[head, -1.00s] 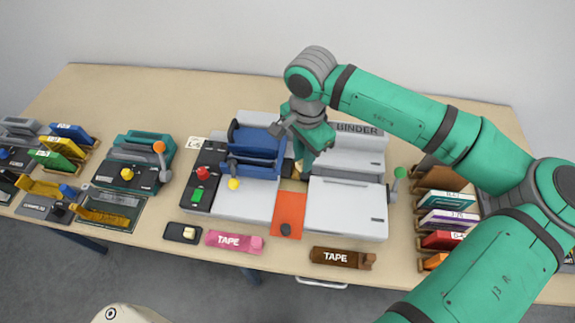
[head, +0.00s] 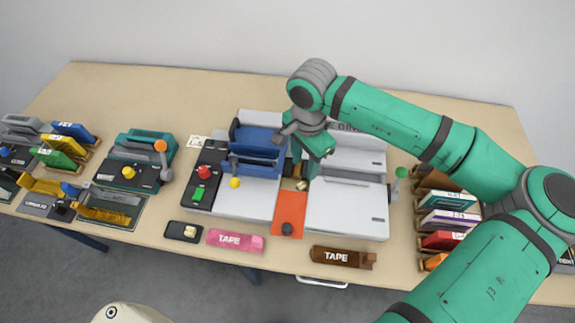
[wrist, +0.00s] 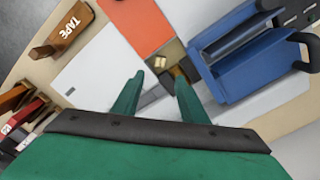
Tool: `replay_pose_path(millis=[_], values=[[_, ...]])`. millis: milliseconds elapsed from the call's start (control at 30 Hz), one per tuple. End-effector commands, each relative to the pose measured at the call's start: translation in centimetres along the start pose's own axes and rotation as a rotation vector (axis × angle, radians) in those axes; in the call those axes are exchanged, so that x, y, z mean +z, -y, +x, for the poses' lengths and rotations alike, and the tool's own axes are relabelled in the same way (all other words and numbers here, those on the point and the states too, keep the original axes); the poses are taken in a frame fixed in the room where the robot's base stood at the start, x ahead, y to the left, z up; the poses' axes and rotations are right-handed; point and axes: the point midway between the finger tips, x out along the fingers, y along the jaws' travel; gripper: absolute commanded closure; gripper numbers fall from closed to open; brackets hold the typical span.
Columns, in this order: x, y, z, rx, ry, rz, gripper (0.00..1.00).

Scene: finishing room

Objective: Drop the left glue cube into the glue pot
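My gripper (head: 303,172) points down over the middle of the binder. In the wrist view its two green fingers (wrist: 158,82) stand apart with nothing between their tips. A small cream glue cube (wrist: 162,63) lies beyond the fingertips, tilted, against the brown glue pot (wrist: 174,47). The pot's golden inside shows beside it. In the head view the cube (head: 302,185) shows just below my gripper, and the pot is mostly hidden. I cannot tell whether the cube is inside the pot, on its rim or still falling. Another cream cube (head: 190,232) sits on the right of a black tray (head: 173,229).
The blue clamp (head: 258,140) stands close left of my gripper. An orange sheet (head: 289,208) lies in front, with a white plate (head: 346,208) to the right. Pink tape (head: 228,238) and brown tape (head: 335,256) lie along the front edge. Book racks (head: 420,228) stand right.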

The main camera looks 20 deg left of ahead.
Motion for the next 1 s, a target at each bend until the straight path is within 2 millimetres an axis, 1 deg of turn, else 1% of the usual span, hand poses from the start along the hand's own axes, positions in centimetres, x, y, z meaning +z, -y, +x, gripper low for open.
replay_pose_path(millis=[67, 167, 267, 500, 600, 700, 833, 1000], values=[[0.0, 0.0, -0.2, 0.000, -0.001, 0.000, 0.61], [-0.1, 0.0, -1.0, -0.001, -0.002, 0.000, 0.61], [-0.1, 0.0, -2.5, -0.001, -0.004, 0.000, 0.61], [-0.1, 0.0, -7.0, -0.001, -0.003, 0.000, 0.61], [-0.1, 0.0, -8.6, 0.000, -0.003, 0.000, 0.61], [-0.1, 0.0, -9.8, -0.001, -0.001, 0.000, 0.61], [0.0, 0.0, -10.6, 0.000, -0.001, -0.001, 0.61], [0.0, 0.0, -10.8, 0.000, 0.000, -0.001, 0.61]])
